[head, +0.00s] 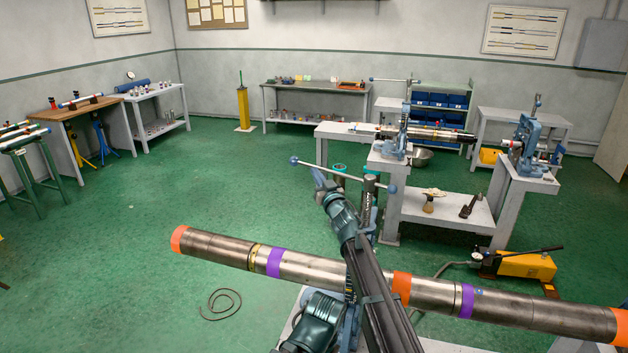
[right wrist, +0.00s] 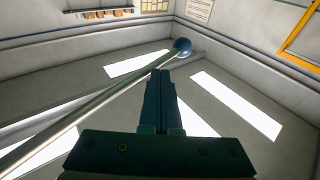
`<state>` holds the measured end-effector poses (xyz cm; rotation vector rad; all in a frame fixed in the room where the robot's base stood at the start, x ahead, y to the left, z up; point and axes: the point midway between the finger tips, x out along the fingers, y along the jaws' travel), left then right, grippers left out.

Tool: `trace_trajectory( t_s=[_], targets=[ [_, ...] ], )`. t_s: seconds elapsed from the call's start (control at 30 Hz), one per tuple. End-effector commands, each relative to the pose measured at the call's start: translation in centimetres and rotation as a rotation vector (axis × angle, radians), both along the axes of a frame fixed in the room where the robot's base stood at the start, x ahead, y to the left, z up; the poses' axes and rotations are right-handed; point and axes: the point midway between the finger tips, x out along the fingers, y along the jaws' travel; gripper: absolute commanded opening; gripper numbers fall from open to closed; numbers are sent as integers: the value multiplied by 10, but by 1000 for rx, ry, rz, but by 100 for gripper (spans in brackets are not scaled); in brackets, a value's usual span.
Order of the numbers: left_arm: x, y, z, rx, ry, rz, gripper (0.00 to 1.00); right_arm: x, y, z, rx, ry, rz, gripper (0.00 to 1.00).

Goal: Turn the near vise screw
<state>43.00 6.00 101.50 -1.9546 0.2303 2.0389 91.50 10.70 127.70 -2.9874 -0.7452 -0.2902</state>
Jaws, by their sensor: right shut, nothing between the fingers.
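The near vise (head: 352,312) stands low in the middle of the head view, mostly hidden behind my right arm. Its dark upright screw (head: 369,205) carries a thin cross bar (head: 340,174) with blue ball ends. My right gripper (head: 318,174) is shut and empty at the bar's left part, near the left ball. In the right wrist view its closed fingers (right wrist: 160,80) point up beside the bar (right wrist: 90,115), close to the blue ball (right wrist: 182,46). I cannot tell whether they touch. My left gripper is out of view.
A long steel pipe (head: 210,246) with orange ends and purple bands crosses the near vise. Farther vises (head: 394,140) (head: 526,145) stand on grey benches behind. A yellow pump (head: 525,264) sits at right. The green floor at left is open, with a coiled cable (head: 221,303).

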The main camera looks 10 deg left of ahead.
Motion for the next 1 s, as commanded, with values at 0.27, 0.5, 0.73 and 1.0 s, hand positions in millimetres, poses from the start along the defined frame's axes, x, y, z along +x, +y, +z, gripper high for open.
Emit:
trace_trajectory(
  t_s=[0.27, 0.5, 0.73, 1.0],
  targets=[
    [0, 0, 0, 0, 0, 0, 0, 15, -5, 0, 0, 0, -1, 0],
    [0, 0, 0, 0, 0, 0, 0, 17, -6, 0, 0, 0, -1, 0],
    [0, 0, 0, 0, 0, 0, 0, 17, -6, 0, 0, 0, -1, 0],
    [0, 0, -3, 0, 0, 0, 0, 8, -3, -3, -1, 0, -1, 0]
  ],
)
